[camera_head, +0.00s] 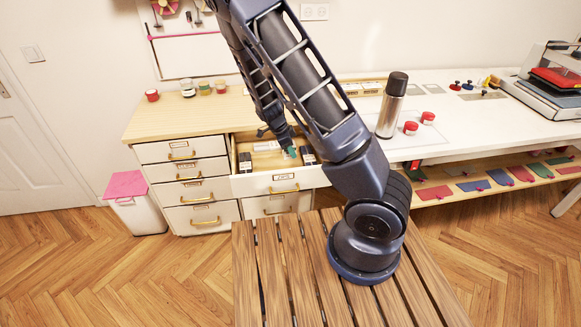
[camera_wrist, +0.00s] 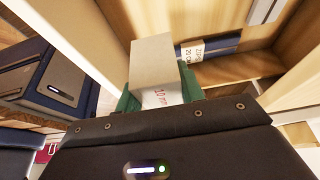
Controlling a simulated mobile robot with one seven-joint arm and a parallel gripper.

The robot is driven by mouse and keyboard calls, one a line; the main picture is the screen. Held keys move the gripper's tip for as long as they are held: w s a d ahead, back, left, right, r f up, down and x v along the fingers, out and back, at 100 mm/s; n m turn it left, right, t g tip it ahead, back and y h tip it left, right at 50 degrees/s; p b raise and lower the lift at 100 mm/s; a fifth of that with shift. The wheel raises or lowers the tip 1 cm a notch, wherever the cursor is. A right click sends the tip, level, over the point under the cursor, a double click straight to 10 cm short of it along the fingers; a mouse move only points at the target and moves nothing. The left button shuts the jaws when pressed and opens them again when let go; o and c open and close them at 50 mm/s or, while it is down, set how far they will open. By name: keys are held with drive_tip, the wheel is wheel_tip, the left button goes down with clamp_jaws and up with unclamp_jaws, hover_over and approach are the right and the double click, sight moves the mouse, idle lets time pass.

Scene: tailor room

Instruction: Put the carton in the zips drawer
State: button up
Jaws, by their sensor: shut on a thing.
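The zips drawer (camera_head: 257,187) is pulled open, with a label on its front. My gripper (camera_head: 291,152) reaches down over its open top, with green fingers. Most of the carton is hidden by the gripper in the head view.
In the drawer a dark pack labelled "ZIPS 20 CM" (camera_wrist: 208,48) lies near the carton. A steel flask (camera_head: 392,106) and red-lidded jars (camera_head: 410,128) stand on the white tabletop. A slatted wooden surface (camera_head: 290,260) is in front.

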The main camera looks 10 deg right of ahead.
drive_tip(key=shift+f, duration=4.8)
drive_tip(key=shift+f, duration=0.1)
drive_tip(key=o, duration=1)
